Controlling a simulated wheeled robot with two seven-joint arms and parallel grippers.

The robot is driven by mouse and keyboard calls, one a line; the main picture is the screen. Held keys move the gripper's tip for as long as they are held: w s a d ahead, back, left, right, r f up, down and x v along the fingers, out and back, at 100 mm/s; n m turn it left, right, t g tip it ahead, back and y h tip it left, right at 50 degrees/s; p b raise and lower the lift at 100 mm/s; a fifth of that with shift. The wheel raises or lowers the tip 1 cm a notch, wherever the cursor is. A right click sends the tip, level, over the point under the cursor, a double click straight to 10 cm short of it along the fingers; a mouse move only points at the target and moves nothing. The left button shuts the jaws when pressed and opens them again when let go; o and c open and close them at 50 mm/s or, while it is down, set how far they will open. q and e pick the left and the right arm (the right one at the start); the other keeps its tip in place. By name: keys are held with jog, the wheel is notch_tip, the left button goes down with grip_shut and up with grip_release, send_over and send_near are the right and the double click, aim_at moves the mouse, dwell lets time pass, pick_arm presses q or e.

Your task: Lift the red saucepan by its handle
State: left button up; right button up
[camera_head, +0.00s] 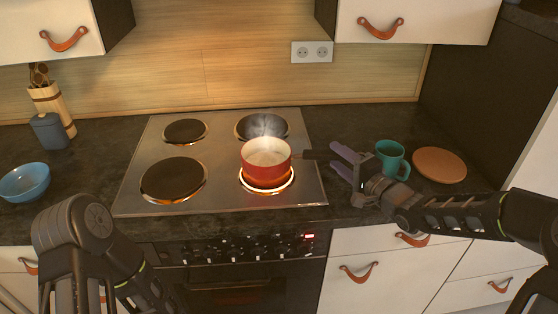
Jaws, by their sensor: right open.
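The red saucepan (266,163) stands upright on the front right burner of the stovetop, and that burner's rim glows bright. Its dark handle (305,155) points right. My right gripper (337,160) comes in from the right above the counter beside the stove. Its two fingers are spread apart and empty, with the open side facing the handle end. A gap shows between the fingertips and the handle. My left arm (80,240) is folded at the lower left, and its gripper is not visible.
The stovetop (220,165) has three other burners with nothing on them. A teal mug (391,158) stands close behind my right wrist, with a round terracotta disc (439,165) to its right. A blue bowl (25,182), a blue-grey container (49,131) and a utensil holder (51,104) stand at the left.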

dwell(0.6)
grip_shut()
dwell(1.2)
jog(key=shift+r, duration=0.15)
